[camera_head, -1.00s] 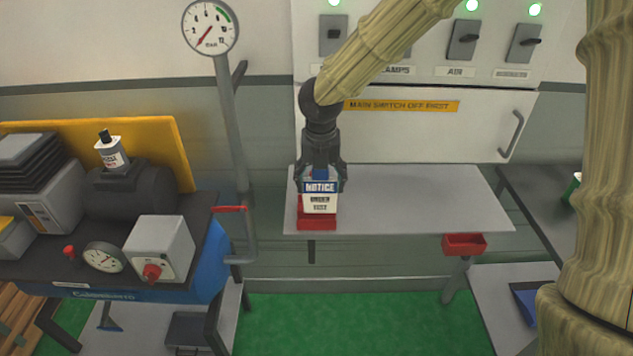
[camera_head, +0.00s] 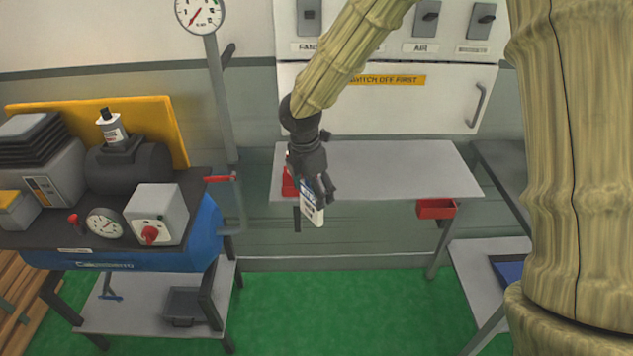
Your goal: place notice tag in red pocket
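My gripper (camera_head: 316,190) is at the left front of the grey table (camera_head: 400,172), pointing down and tilted. It is shut on the notice tag (camera_head: 314,213), a white card with a blue band, seen at a slant so its words are not readable. The tag hangs in front of the table's front edge. A red holder (camera_head: 288,182) sits on the table's left end, mostly hidden behind my gripper. A red pocket (camera_head: 436,209) is fixed at the table's front edge on the right, with its open top visible, well apart from my gripper.
A blue compressor (camera_head: 180,250) with a gauge (camera_head: 104,223) and a grey switch box (camera_head: 158,212) stands at the left. A cabinet (camera_head: 440,100) with switches is behind the table. The green floor (camera_head: 340,310) in front is clear. A lower grey surface (camera_head: 478,270) is at the right.

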